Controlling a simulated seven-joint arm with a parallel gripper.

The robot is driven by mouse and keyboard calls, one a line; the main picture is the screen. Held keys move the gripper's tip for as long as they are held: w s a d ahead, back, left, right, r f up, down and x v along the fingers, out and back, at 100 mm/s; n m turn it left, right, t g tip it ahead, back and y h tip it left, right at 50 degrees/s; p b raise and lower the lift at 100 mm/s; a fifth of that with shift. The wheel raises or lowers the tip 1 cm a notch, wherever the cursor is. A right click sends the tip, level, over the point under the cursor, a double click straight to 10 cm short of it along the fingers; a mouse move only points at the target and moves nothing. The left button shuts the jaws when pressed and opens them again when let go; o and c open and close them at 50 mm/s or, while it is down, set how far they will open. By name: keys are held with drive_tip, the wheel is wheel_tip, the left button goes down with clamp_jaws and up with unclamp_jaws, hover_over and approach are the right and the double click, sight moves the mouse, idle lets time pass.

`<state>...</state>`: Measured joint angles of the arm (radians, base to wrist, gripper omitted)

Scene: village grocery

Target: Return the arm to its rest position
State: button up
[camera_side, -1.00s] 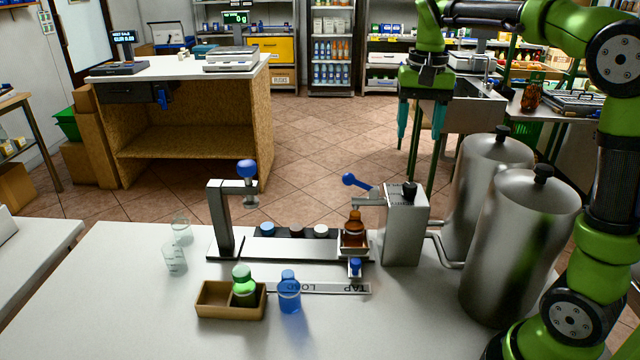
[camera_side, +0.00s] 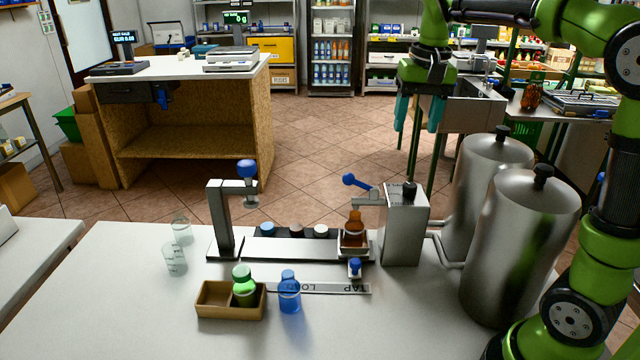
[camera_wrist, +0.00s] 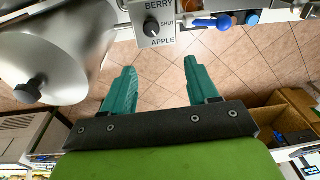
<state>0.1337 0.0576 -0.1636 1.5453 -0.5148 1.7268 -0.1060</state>
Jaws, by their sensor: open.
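My gripper (camera_side: 419,113) hangs high at the upper right of the side view, beyond the metal tanks and above the floor, with its teal fingers pointing down. In the wrist view my gripper (camera_wrist: 160,88) has its two teal fingers wide apart, with only floor tiles between them. It is open and empty. My green arm reaches up along the right edge of the side view and bends over toward the gripper.
Below stand two metal tanks (camera_side: 510,240), a tap box (camera_side: 403,235) with an amber bottle (camera_side: 354,228), and a capping stand (camera_side: 224,220). A wooden tray (camera_side: 212,303) holds a green bottle (camera_side: 243,290); a blue bottle (camera_side: 289,295) stands beside it. Air around the gripper looks clear.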

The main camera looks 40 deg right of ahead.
drive_tip(key=s+a+f+n+t+y, duration=0.2)
drive_tip(key=s+a+f+n+t, duration=0.2)
drive_tip(key=s+a, duration=0.8)
wheel_tip(320, 180, down, 3)
drive_tip(key=shift+s+a+r+t, duration=0.1)
drive_tip(key=shift+s+a+t, duration=0.15)
drive_tip(key=shift+a+t, duration=0.75)
